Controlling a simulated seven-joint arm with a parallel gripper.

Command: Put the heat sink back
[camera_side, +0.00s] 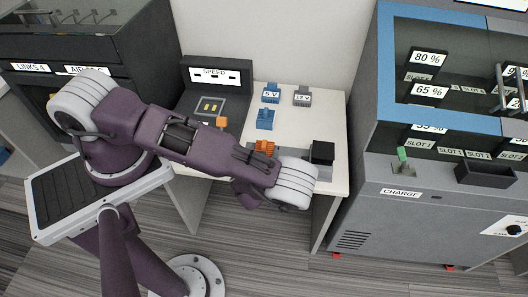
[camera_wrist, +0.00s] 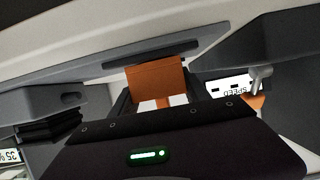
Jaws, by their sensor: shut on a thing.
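In the wrist view my gripper (camera_wrist: 159,103) is shut on an orange block (camera_wrist: 157,76), with a narrower orange stem below it between the dark fingers. I cannot tell whether this block is part of the heat sink. In the side view my forearm and wrist hang over the table's front, and my fingertips are hidden. An orange piece (camera_side: 264,147) shows just behind my forearm there. Another orange piece (camera_side: 221,122) is by the SPEED unit (camera_side: 217,75), also partly visible in the wrist view (camera_wrist: 255,103). A black finned part (camera_wrist: 48,128) is under a grey housing at left in the wrist view.
The white table (camera_side: 285,122) carries blue blocks (camera_side: 265,118), a grey 12 V block (camera_side: 302,96) and a black block (camera_side: 321,152) near its right edge. The CHARGE cabinet (camera_side: 430,215) stands at right, with a green piece (camera_side: 403,156) and a dark tray (camera_side: 487,174).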

